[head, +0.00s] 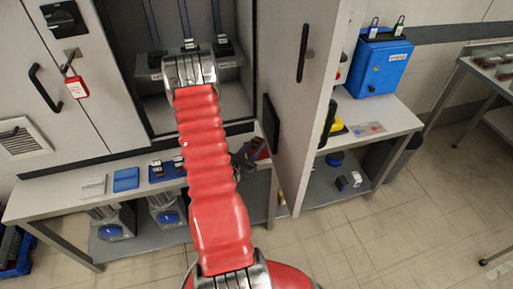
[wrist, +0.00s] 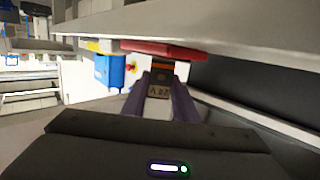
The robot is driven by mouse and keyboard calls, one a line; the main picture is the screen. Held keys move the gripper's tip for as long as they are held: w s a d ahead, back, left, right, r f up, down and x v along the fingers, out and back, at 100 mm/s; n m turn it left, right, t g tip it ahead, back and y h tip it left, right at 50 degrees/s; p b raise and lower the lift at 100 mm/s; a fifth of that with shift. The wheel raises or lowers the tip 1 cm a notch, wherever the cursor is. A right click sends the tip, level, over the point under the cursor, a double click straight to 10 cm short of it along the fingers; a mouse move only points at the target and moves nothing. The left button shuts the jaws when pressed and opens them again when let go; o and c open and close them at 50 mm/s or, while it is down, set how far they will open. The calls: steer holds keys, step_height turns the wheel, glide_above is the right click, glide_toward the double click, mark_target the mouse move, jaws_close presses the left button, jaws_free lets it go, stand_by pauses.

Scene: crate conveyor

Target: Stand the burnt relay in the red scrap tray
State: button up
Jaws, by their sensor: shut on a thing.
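My gripper (wrist: 161,80) is shut on the burnt relay (wrist: 159,91), a pale block with a dark printed label and an orange band, between its two purple fingers in the wrist view. The red scrap tray (wrist: 160,48) shows just beyond the relay, along the bench edge; I cannot tell whether they touch. In the head view my gripper (head: 243,160) is at the right end of the bench, in front of the red tray (head: 259,149), which is partly hidden. The relay is not clear in that view.
The open cabinet door (head: 302,100) stands just right of my gripper. On the bench to the left are a white tray (head: 92,187), a blue tray (head: 126,179) and a dark blue tray (head: 158,178) with small parts.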

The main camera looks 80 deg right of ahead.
steer(key=shift+s+d+f, duration=0.2)
steer(key=shift+d+f, duration=0.25)
steer(key=shift+d, duration=0.25)
steer(key=shift+f, duration=0.3)
steer(key=shift+f, duration=0.1)
steer(key=o, duration=1.1)
steer(key=shift+v, duration=6.05)
steer(key=shift+w, duration=0.1)
